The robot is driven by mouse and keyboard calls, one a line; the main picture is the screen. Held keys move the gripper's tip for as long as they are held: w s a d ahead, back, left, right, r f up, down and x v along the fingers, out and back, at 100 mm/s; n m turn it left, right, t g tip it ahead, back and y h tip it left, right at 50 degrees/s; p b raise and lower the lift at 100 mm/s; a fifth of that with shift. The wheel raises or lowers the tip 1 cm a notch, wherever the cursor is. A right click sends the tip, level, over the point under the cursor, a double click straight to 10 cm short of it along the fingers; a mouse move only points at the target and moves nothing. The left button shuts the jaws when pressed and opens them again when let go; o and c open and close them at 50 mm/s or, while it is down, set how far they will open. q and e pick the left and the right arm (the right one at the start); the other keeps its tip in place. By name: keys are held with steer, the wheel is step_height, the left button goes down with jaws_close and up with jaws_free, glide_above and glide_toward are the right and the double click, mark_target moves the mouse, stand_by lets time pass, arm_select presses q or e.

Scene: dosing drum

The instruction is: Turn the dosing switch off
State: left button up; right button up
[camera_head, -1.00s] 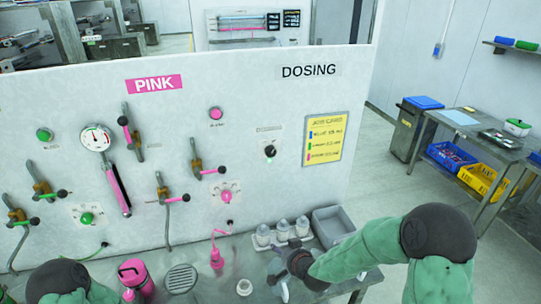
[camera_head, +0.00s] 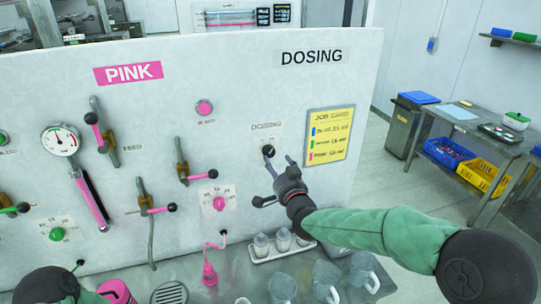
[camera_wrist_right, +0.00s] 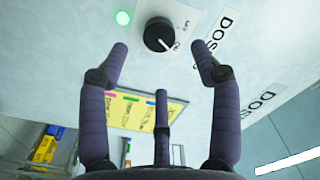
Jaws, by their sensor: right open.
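The dosing switch (camera_head: 268,150) is a small black knob on the white panel, under a DOSING label. In the right wrist view the knob (camera_wrist_right: 158,34) shows large, with a white pointer line towards the lower right, near small lettering that is hard to read. My right gripper (camera_head: 276,172) is open in front of the panel, just below and right of the knob in the head view. In the right wrist view its two upper fingers (camera_wrist_right: 160,50) stand apart on either side of the knob, with no visible contact. The third finger is lower. My left gripper is out of view.
A yellow job card (camera_head: 330,136) hangs right of the switch. A pink dial (camera_head: 219,202) and several valve levers sit to the left. Jugs (camera_head: 327,280) and a bottle tray (camera_head: 281,247) stand on the counter below my right arm.

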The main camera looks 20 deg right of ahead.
mark_target(270, 154)
steer(key=shift+w+a, duration=0.1)
steer(key=shift+w, duration=3.25)
steer(key=c, duration=1.1)
